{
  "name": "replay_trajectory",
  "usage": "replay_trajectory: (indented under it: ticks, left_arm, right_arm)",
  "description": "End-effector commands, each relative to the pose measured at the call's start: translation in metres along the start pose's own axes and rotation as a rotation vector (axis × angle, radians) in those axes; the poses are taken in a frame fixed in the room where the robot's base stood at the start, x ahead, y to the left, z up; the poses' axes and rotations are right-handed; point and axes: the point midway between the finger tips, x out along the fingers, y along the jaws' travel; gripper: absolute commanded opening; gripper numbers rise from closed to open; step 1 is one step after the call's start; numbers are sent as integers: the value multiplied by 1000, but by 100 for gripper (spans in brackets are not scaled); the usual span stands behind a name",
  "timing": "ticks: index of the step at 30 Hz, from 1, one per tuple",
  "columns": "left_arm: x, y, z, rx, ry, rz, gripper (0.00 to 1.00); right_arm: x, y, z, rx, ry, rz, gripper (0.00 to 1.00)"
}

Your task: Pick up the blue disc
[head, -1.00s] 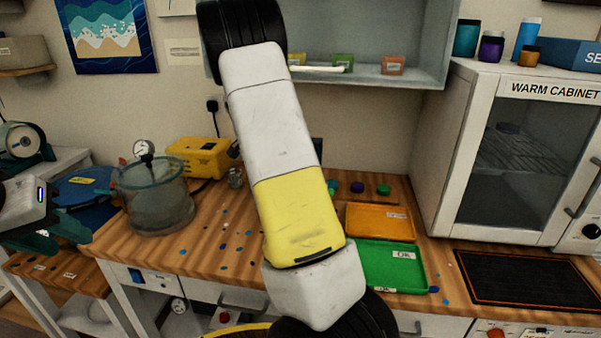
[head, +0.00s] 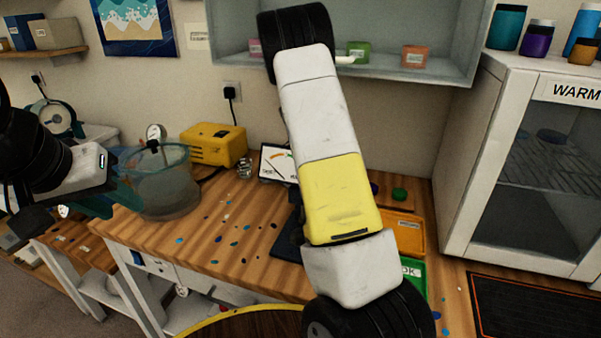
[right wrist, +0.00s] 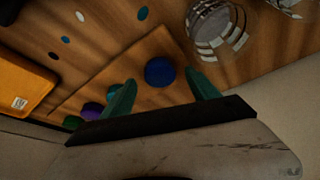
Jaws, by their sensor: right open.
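The blue disc (right wrist: 160,71) lies on the wooden surface in the right wrist view. It sits in the gap between the two teal fingers of my right gripper (right wrist: 160,93), slightly beyond their tips in the picture. These fingers are apart and hold nothing. In the head view my right arm covers the right gripper, and I cannot make out the blue disc there. My left gripper (head: 108,198) is at the left of the head view, in front of the clear pot; its finger gap is unclear.
A purple disc (right wrist: 92,110) and a green disc (right wrist: 72,122) lie near the blue one. An orange tray (right wrist: 22,85) and a glass jar (right wrist: 218,28) flank the area. The clear pot (head: 165,190), yellow case (head: 214,145) and warm cabinet (head: 540,170) stand around the bench.

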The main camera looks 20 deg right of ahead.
Motion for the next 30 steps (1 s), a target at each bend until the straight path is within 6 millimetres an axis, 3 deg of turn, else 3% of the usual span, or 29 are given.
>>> replay_trajectory:
  ticks: [3,9,19,30]
  left_arm:
    - [0,0,0,0,0,0,36]
    - [0,0,0,0,0,0,36]
    - [0,0,0,0,0,0,36]
    - [0,0,0,0,0,0,36]
  right_arm:
    - [13,0,0,0,0,0,69]
    - [13,0,0,0,0,-1,69]
    - [13,0,0,0,0,-1,5]
    - [8,-1,-2,1,1,-2,4]
